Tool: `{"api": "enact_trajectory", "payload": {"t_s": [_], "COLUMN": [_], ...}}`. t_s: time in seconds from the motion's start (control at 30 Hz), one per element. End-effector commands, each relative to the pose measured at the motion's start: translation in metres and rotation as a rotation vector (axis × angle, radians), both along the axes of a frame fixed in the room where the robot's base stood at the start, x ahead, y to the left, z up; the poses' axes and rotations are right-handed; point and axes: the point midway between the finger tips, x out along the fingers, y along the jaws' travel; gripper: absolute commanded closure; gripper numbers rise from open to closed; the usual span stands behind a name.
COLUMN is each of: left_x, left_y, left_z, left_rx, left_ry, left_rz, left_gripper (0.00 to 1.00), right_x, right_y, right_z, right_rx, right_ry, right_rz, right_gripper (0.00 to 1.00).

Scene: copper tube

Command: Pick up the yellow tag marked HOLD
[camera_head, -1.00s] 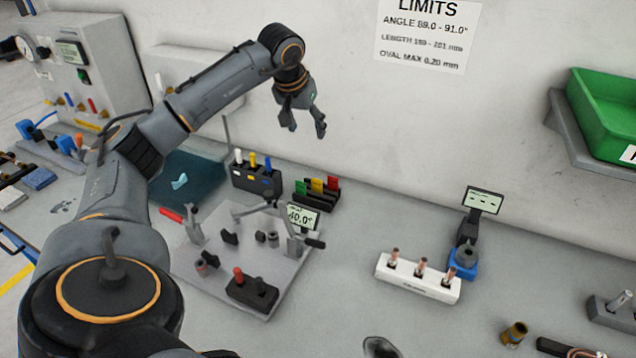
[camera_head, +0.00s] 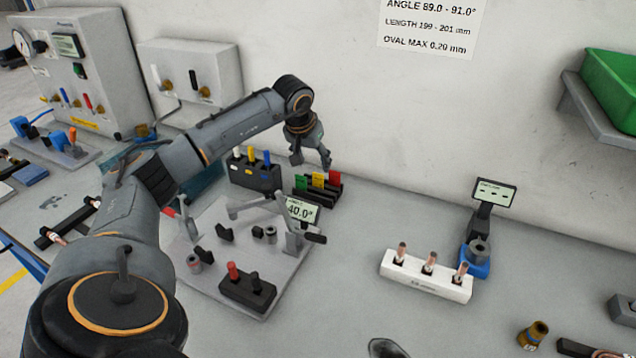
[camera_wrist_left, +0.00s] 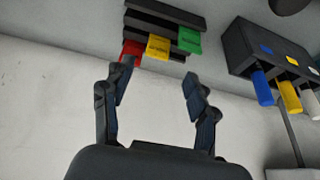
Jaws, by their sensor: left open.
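The yellow tag (camera_head: 318,179) stands in a black slotted rack (camera_head: 322,198) between a green tag (camera_head: 301,182) and a red tag (camera_head: 335,177). In the left wrist view the yellow tag (camera_wrist_left: 158,47) shows with dark print too small to read. My left gripper (camera_head: 312,162) is open and empty, just above the rack. In the left wrist view its fingers (camera_wrist_left: 159,76) point toward the tags, with the yellow one between their lines and beyond the tips. The left fingertip overlaps the red tag in that view. My right gripper is out of view.
A black holder (camera_head: 254,176) with white, yellow and blue handled items stands left of the rack. A grey fixture plate (camera_head: 205,282) with a 40.0° display is in front. A white block (camera_head: 425,283) with copper pieces stands to the right. The wall is close behind.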

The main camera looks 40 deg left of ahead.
Motion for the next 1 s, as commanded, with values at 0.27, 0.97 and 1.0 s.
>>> {"api": "enact_trajectory", "payload": {"t_s": [0.27,0.97,1.0], "left_x": [0.008,0.024,0.024], "left_y": [0.002,0.002,0.002], "left_z": [-0.021,-0.066,-0.066], "left_rx": [0.000,0.000,0.000], "left_ry": [0.001,-0.001,-0.001], "left_rz": [0.000,0.000,0.000], "left_gripper": [0.42,0.60,0.68], "right_x": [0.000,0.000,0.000], "right_y": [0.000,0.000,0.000], "right_z": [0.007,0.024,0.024], "right_rx": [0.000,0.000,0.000], "right_ry": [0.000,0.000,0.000], "right_rz": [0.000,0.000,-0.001], "right_gripper": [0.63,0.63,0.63]}}
